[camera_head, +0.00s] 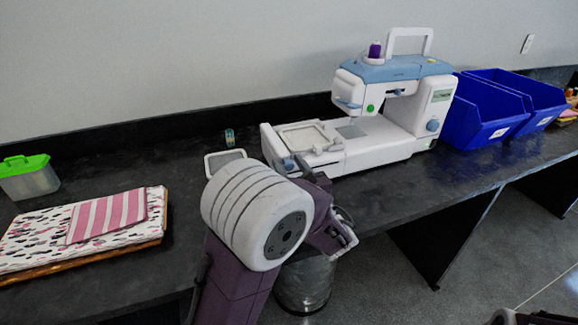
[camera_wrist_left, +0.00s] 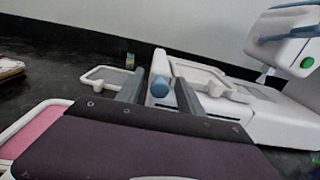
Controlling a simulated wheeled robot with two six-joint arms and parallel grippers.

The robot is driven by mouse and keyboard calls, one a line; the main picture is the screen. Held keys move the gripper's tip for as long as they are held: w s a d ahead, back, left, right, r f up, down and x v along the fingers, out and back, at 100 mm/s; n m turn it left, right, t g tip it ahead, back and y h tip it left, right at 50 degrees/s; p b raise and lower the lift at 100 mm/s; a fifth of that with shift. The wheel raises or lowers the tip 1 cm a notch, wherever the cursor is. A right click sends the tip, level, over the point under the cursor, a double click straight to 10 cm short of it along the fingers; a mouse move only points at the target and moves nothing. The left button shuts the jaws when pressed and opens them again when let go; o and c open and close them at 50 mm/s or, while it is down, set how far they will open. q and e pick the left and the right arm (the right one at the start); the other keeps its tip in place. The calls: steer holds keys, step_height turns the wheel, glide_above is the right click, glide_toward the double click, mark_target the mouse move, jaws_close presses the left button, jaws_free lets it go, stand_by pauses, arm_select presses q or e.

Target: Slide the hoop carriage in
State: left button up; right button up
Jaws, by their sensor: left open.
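The white and blue sewing machine (camera_head: 385,105) stands on the dark bench. The white hoop carriage (camera_head: 305,138), with its rectangular hoop frame, sits at the machine's left end; it also shows in the left wrist view (camera_wrist_left: 205,78). A blue knob (camera_wrist_left: 160,87) is on the carriage's near side. My left gripper (camera_wrist_left: 162,92) is open, its two fingers on either side of the knob in that view. I cannot tell whether they touch it. In the head view my left gripper (camera_head: 297,168) is at the carriage's near left corner, partly hidden by my wrist.
A grey-filled white frame (camera_head: 225,158) and a small spool (camera_head: 229,138) lie left of the carriage. Blue bins (camera_head: 490,115) stand right of the machine. Folded fabric (camera_head: 75,230) and a green-lidded box (camera_head: 28,180) are at left. A metal bin (camera_head: 303,290) stands below the bench edge.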

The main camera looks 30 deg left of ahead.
arm_select(q)
steer(key=shift+c, duration=0.2)
jaws_close()
stand_by(1.1)
